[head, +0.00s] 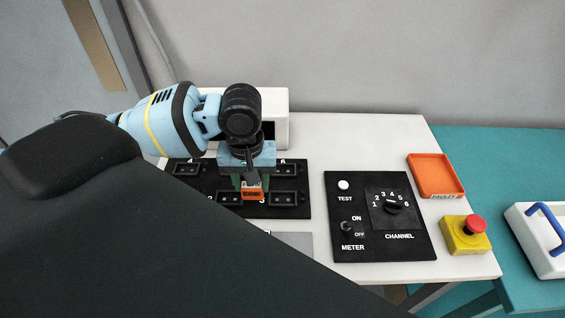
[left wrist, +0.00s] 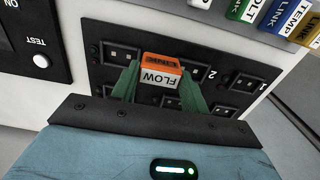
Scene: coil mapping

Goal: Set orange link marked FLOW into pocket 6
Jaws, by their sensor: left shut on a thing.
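The orange link marked FLOW (left wrist: 160,72) is held between the green fingers of my left gripper (left wrist: 158,86). In the head view the link (head: 251,194) hangs from my left gripper (head: 250,184) over the middle of the black pocket board (head: 228,209). Whether it touches the board is unclear. Pocket 6 (head: 285,170) is at the board's back right, to the right of the gripper, and looks empty. In the left wrist view the board (left wrist: 98,25) shows numbers 1 and 2. The gripper hides some pockets. My right gripper is out of view.
A meter panel (head: 340,215) with a channel dial stands right of the board. Beyond are an orange FAULTY tray (head: 436,175), a red-topped yellow button box (head: 464,241) and a white caddy (head: 530,240). Several coloured links (left wrist: 285,16) show in the left wrist view. My dark arm hides the front left.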

